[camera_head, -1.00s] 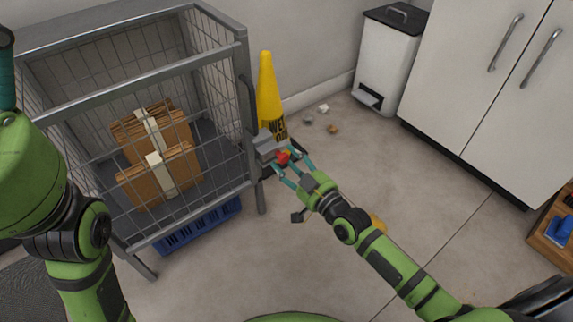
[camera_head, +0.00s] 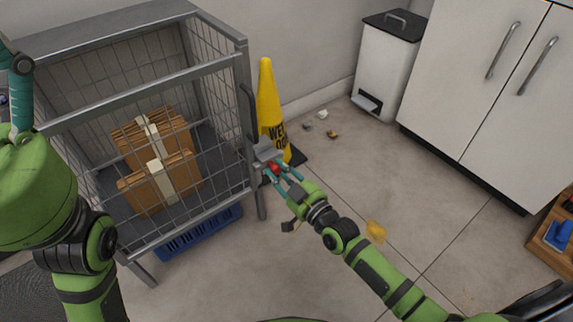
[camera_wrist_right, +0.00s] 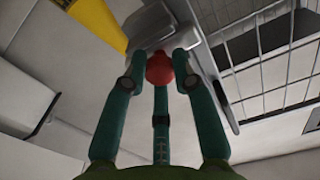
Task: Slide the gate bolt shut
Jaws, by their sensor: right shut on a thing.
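The gate bolt has a red knob (camera_head: 274,168) and a grey metal housing (camera_head: 266,150) on the right post of a wire cage (camera_head: 248,110). My right gripper (camera_head: 277,171) is shut on the red knob. In the right wrist view the knob (camera_wrist_right: 160,68) sits between the teal fingertips (camera_wrist_right: 160,65), in front of the grey housing (camera_wrist_right: 165,28). The bolt's rod and its exact position are hidden by the housing and fingers. My left gripper (camera_head: 20,70) is partly in view at the left edge; its fingertips are not clear.
Brown parcels (camera_head: 150,128) lie inside the cage. A blue crate (camera_head: 195,235) is under it. A yellow wet-floor cone (camera_head: 268,95) stands close behind the bolt. A white bin (camera_head: 385,65) and cabinets (camera_head: 490,100) are at the back right. The floor between is mostly open.

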